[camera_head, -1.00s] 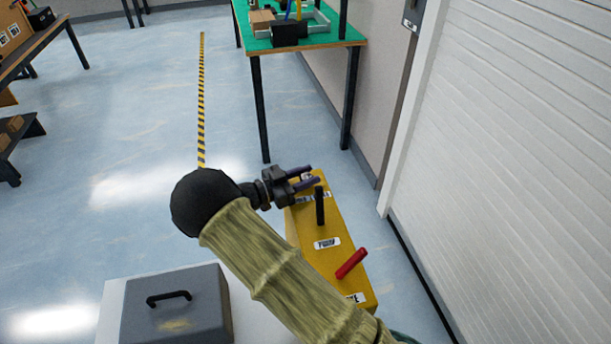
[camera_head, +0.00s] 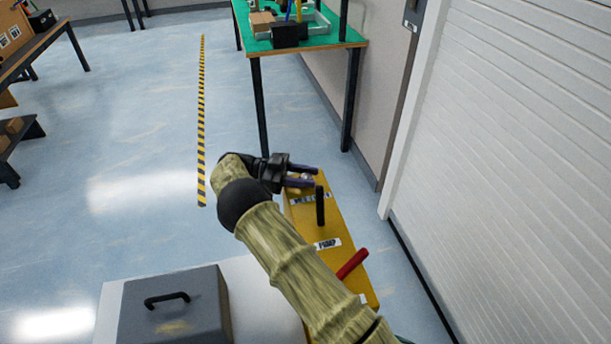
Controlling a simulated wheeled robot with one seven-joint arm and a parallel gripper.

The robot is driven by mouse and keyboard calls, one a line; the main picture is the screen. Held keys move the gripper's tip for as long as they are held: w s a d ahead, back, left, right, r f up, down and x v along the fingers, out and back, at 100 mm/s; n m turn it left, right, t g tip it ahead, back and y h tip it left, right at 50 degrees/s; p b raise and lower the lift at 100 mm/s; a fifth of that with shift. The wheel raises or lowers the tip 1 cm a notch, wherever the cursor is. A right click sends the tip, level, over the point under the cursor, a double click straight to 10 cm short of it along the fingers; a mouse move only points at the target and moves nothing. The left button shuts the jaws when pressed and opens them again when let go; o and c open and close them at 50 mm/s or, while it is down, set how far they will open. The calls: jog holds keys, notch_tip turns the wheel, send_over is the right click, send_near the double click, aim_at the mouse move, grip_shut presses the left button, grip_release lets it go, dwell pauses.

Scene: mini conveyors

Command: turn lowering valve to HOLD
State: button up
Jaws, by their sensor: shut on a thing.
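The yellow unit (camera_head: 335,220) stands right of centre, with white labels on its top. An upright black lever (camera_head: 320,206) and a tilted red lever (camera_head: 352,263) stick up from it. My gripper (camera_head: 308,175) is over the far end of the unit, its purple fingers pointing right. The fingers are shut on a small pale piece between them, which I take to be the lowering valve (camera_head: 306,177). The fingers mostly hide it, and its setting cannot be read.
A grey box with a black handle (camera_head: 176,310) lies on a white surface at the bottom left. A green-topped table (camera_head: 335,40) stands beyond the unit. A white slatted wall (camera_head: 520,170) closes off the right.

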aim_at(306, 176)
jog(key=shift+m+g, duration=0.5)
jog(key=shift+g, duration=0.4)
jog(key=o, duration=1)
jog(key=shift+c, duration=0.2)
jog(key=shift+r, duration=0.1)
notch_tip(306, 176, up, 10)
jog(key=shift+f+p, duration=0.1)
jog(key=shift+p, duration=0.7)
